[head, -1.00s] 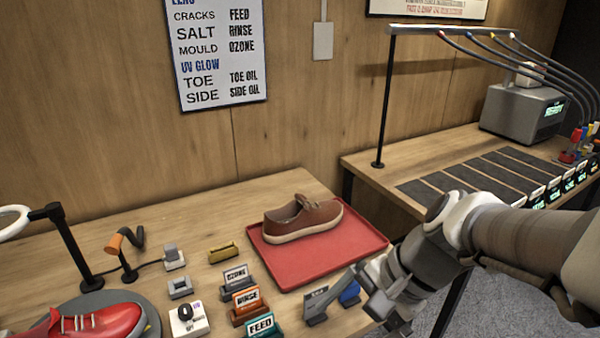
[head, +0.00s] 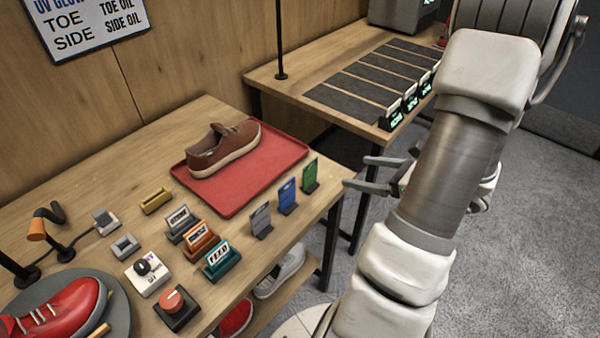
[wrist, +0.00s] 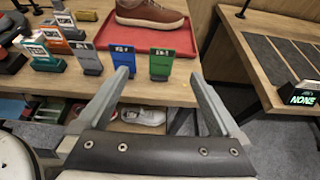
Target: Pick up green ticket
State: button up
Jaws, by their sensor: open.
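The green ticket (head: 310,173) stands upright in a small dark holder near the table's right edge, rightmost of a row of three. In the wrist view the green ticket (wrist: 161,63) shows beyond and between my fingers, a little left of the right finger. My gripper (head: 362,173) is open and empty, off the table's right edge, with its fingers pointing left toward the green ticket and apart from it. In the wrist view my gripper (wrist: 160,80) has its two fingers spread wide. The blue ticket (head: 288,195) and the grey ticket (head: 261,219) stand beside the green one.
A red tray (head: 285,150) with a brown shoe (head: 225,148) lies behind the tickets. Ozone, rinse and feed blocks (head: 222,260) stand to the left. A second table (head: 290,90) with dark strips is beyond a gap. Shoes (head: 281,271) sit on a lower shelf.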

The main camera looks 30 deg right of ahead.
send_near(311, 162)
jog(key=x, duration=0.5)
jog(key=shift+f+x, duration=0.2)
jog(key=shift+x, duration=2.5)
jog(key=shift+s, duration=0.1)
grip_shut()
jog(key=shift+r, duration=0.5)
notch_tip(311, 162, up, 3)
jog(key=shift+r, duration=0.25)
jog(key=s+d+r, duration=0.6)
jog(key=d, duration=0.3)
jog(key=shift+s+p, duration=0.3)
jog(key=shift+p, duration=0.1)
